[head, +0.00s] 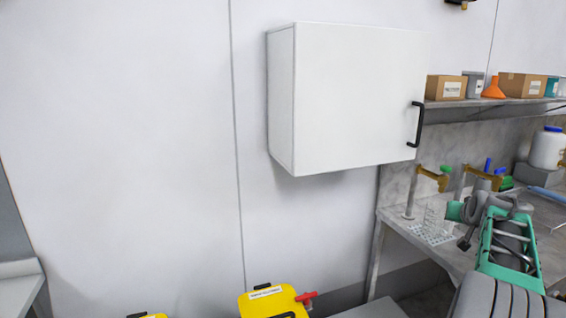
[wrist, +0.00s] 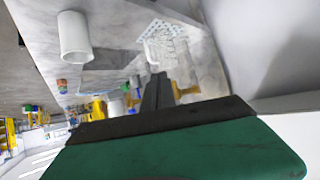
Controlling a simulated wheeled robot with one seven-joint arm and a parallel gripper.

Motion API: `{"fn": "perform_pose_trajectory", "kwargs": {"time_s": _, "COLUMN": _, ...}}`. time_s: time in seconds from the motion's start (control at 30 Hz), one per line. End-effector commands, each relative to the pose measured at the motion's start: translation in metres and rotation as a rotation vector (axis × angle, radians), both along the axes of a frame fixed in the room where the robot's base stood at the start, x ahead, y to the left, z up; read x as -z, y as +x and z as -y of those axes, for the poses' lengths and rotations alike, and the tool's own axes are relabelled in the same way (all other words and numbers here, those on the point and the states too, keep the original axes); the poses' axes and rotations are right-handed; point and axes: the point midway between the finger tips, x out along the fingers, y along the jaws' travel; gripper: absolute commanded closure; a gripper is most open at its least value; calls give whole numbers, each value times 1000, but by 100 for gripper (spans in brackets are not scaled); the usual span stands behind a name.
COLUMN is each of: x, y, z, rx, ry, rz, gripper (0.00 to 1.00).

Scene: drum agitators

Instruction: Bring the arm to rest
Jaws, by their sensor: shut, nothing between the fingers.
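My gripper (wrist: 157,85) shows in the wrist view as dark fingers pressed together in front of a green body, with nothing between them. In the head view my green and grey arm reaches up from the lower right corner over the bench. My gripper (head: 464,240) is small there and partly hidden by the wrist. It is near the white rack (head: 434,230) on the bench and looks apart from it. The rack also shows beyond the fingers in the wrist view (wrist: 165,38).
A closed white wall cabinet (head: 355,95) with a black handle (head: 415,125) hangs left of the arm. A shelf (head: 495,103) holds boxes and an orange funnel (head: 493,88). Brass taps (head: 441,178) stand on the bench (head: 392,216). A yellow container (head: 270,303) is below.

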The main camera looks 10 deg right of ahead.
Motion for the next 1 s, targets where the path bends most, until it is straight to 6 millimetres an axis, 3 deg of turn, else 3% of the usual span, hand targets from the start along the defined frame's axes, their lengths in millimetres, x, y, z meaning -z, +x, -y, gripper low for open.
{"fn": "perform_pose_trajectory", "kwargs": {"time_s": 0.03, "x": 38, "y": -16, "z": -10, "rx": 15, "ry": 70, "rz": -75, "gripper": 100}}
{"fn": "perform_pose_trajectory", "kwargs": {"time_s": 0.1, "x": 88, "y": -46, "z": -31, "rx": 40, "ry": 174, "rz": -187, "gripper": 100}}
{"fn": "perform_pose_trajectory", "kwargs": {"time_s": 0.17, "x": 124, "y": -76, "z": -55, "rx": 61, "ry": 262, "rz": -285, "gripper": 100}}
{"fn": "perform_pose_trajectory", "kwargs": {"time_s": 0.2, "x": 144, "y": -95, "z": -77, "rx": 69, "ry": 317, "rz": -349, "gripper": 100}}
{"fn": "perform_pose_trajectory", "kwargs": {"time_s": 0.3, "x": 182, "y": -137, "z": -146, "rx": 59, "ry": 434, "rz": -505, "gripper": 100}}
{"fn": "perform_pose_trajectory", "kwargs": {"time_s": 0.4, "x": 202, "y": -172, "z": -219, "rx": 20, "ry": 506, "rz": -639, "gripper": 100}}
{"fn": "perform_pose_trajectory", "kwargs": {"time_s": 0.53, "x": 214, "y": -209, "z": -306, "rx": -68, "ry": 523, "rz": -769, "gripper": 100}}
{"fn": "perform_pose_trajectory", "kwargs": {"time_s": 0.67, "x": 213, "y": -230, "z": -383, "rx": -221, "ry": 440, "rz": -818, "gripper": 100}}
{"fn": "perform_pose_trajectory", "kwargs": {"time_s": 0.8, "x": 185, "y": -219, "z": -442, "rx": -422, "ry": 303, "rz": -764, "gripper": 100}}
{"fn": "perform_pose_trajectory", "kwargs": {"time_s": 0.9, "x": 160, "y": -205, "z": -475, "rx": -546, "ry": 225, "rz": -706, "gripper": 100}}
{"fn": "perform_pose_trajectory", "kwargs": {"time_s": 1.0, "x": 154, "y": -202, "z": -499, "rx": -626, "ry": 188, "rz": -695, "gripper": 100}}
